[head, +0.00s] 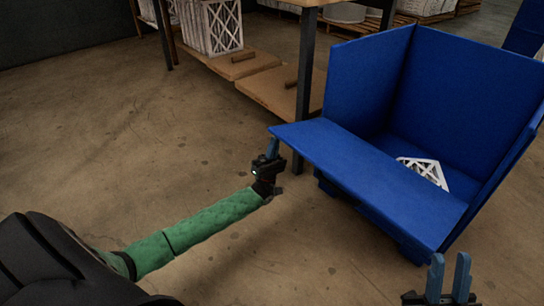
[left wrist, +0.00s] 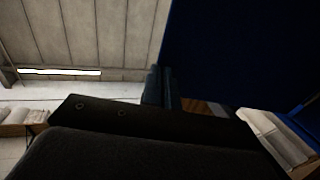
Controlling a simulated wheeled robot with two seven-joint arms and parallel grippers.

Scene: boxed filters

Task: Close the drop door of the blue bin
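The blue bin (head: 455,100) stands at the right in the head view, with tall back and side walls. Its drop door (head: 370,175) is folded down at the front and sticks out roughly level toward me. My left gripper (head: 272,148) is at the left outer corner of the door, its blue fingers together and pointing up. I cannot tell if they touch the door. In the left wrist view the fingers (left wrist: 162,88) show close together beside a dark blue panel (left wrist: 230,50). My right gripper (head: 449,278) is open and empty, below the door's near right end.
A white-framed filter (head: 425,172) lies inside the bin. The floor at the left is clear.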

